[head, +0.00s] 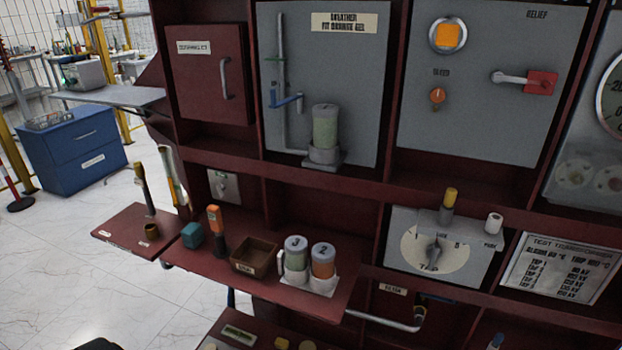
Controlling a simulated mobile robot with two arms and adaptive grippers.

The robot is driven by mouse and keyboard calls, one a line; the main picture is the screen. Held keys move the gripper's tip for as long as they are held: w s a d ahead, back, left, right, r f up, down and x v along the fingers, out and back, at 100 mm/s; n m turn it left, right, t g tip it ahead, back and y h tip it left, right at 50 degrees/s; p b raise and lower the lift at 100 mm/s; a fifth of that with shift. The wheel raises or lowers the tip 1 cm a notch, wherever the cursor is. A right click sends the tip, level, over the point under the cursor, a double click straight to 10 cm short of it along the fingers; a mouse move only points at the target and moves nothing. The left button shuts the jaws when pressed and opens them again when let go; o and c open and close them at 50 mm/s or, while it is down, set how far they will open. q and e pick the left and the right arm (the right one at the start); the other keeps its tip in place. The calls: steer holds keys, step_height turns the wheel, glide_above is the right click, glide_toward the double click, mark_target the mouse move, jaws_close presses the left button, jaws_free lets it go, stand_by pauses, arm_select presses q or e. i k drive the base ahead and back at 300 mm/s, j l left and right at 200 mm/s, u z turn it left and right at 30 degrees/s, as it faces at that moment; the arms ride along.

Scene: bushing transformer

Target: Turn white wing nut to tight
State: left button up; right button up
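I cannot clearly make out a white wing nut in the head view. The breather panel (360,60) at the upper middle carries a grey vertical pipe (281,90), a blue valve handle (287,101) and an upright canister with greenish filling (325,127) on a grey base. A small white cylinder (494,222) stands at the right end of the tap dial panel (400,262); I cannot tell whether it has wings. Neither of my grippers is in view.
A red shelf (328,300) juts out with canisters marked 3 (295,254) and 2 (323,262), a brown open box (254,256), an orange-topped tool (216,230) and a teal block (192,235). A blue cabinet (72,150) stands left.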

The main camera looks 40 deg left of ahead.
mark_target(220, 188)
steer(key=k+j+z, duration=0.1)
steer(key=j+z, duration=0.2)
steer(key=j, duration=0.2)
steer(key=k+j+z, duration=0.1)
steer(key=j+z, duration=0.15)
steer(key=j, duration=0.25)
steer(key=k+j+z, duration=0.3)
steer(key=j, duration=0.15)
steer(key=k+j+z, duration=0.1)
steer(key=j+z, duration=0.15)
steer(key=j, duration=0.2)
steer(key=k+j+z, duration=0.6)
steer(key=i+j, duration=0.05)
steer(key=j, duration=0.1)
